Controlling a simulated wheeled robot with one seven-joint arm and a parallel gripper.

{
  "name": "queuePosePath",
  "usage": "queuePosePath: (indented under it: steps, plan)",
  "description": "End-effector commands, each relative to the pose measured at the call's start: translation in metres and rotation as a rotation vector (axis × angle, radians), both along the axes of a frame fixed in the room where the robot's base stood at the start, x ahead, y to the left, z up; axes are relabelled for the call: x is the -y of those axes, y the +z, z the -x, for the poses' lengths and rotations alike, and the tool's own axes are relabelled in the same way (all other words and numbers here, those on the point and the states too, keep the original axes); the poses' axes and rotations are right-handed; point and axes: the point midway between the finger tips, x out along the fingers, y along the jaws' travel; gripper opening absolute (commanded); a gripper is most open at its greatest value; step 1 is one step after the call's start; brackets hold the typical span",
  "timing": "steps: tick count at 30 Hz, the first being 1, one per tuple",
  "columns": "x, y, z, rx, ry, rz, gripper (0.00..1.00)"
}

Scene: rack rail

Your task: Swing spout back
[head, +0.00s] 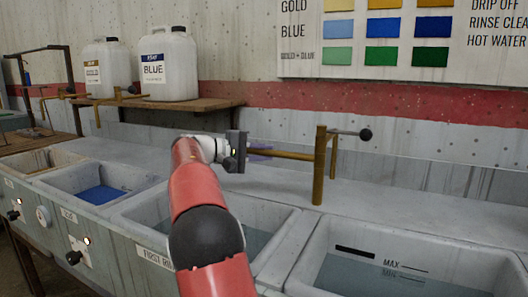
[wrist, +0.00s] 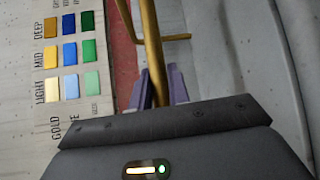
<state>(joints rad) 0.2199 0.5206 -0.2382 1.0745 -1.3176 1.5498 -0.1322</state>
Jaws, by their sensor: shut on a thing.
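A brass swing spout (head: 285,154) reaches left from its upright brass post (head: 320,165), behind the sinks. A lever with a dark ball knob (head: 365,134) sticks out to the right at the post's top. My gripper (head: 258,152) is shut on the spout near its left end, with the arm coming up from the front. In the wrist view, the brass spout (wrist: 151,45) runs between the two purple fingers (wrist: 158,88). The spout's outlet end is hidden behind my gripper in the head view.
The first rinse sink (head: 262,243) holds water below the spout. Another sink (head: 400,280) with MAX and MIN marks is at the right, and one with blue liquid (head: 100,194) at the left. Jugs (head: 165,65) stand on a shelf. A colour chart (head: 400,40) hangs on the wall.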

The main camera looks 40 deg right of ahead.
Motion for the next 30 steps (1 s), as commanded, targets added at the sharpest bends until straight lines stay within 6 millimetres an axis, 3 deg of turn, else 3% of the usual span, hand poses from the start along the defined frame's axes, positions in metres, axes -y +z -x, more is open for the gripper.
queuePosePath:
  steps: [2,3,8,17,30]
  plan:
    - [0.001,0.000,0.000,0.000,0.001,0.000,0.00]
    - [0.001,0.000,0.000,0.000,0.001,0.000,0.21]
    - [0.000,0.000,0.000,0.000,0.001,0.000,0.40]
    - [-0.002,0.000,-0.001,0.000,0.002,0.000,0.40]
    - [-0.060,0.009,-0.027,0.001,0.003,0.000,0.40]
